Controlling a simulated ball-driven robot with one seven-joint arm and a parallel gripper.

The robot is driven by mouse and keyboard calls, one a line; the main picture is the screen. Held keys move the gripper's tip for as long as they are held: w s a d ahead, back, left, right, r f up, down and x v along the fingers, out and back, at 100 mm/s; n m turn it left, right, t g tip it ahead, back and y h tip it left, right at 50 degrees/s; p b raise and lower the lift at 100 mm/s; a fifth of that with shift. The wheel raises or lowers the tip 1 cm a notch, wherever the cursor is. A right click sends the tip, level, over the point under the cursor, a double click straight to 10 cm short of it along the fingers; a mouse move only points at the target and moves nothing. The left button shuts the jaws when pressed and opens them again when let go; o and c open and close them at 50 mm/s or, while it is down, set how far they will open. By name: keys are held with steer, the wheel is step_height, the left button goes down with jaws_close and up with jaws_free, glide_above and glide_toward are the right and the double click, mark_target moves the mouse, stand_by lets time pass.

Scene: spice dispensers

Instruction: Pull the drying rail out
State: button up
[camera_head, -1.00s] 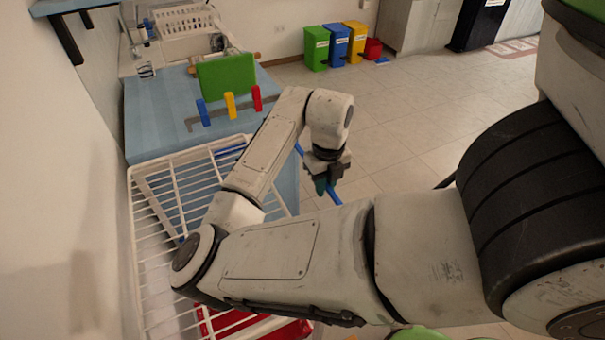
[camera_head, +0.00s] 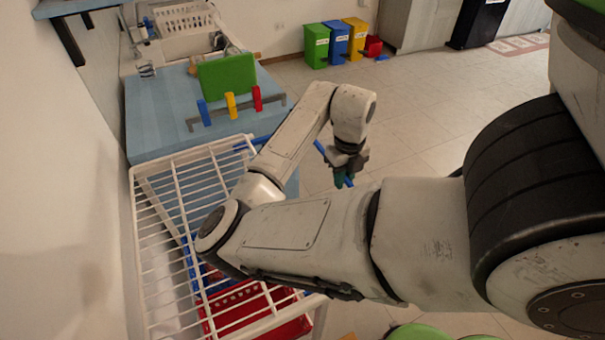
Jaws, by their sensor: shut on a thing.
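The drying rail appears as a blue bar (camera_head: 320,148) to the right of the white wire rack, largely hidden behind my arm. Short blue pieces show on either side of my wrist. My gripper (camera_head: 343,177) points down over the floor side of the rack and is shut on the blue bar. The fingertips are small and dark, so the exact contact is hard to see. A further blue piece shows left of my forearm, near the rack's far edge.
The white wire rack (camera_head: 172,203) fills the lower left, with a red basket (camera_head: 262,312) beneath. A blue counter (camera_head: 160,118) carries a green board (camera_head: 227,77) and coloured dispensers (camera_head: 231,104). Bins (camera_head: 336,42) stand at the back. The floor to the right is open.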

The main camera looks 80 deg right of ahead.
steer(key=shift+s+d+p, duration=0.65)
steer(key=shift+s+d, duration=1.3)
steer(key=shift+s, duration=0.3)
steer(key=o, duration=1.2)
step_height(320, 180, up, 7)
steer(key=p, duration=0.5)
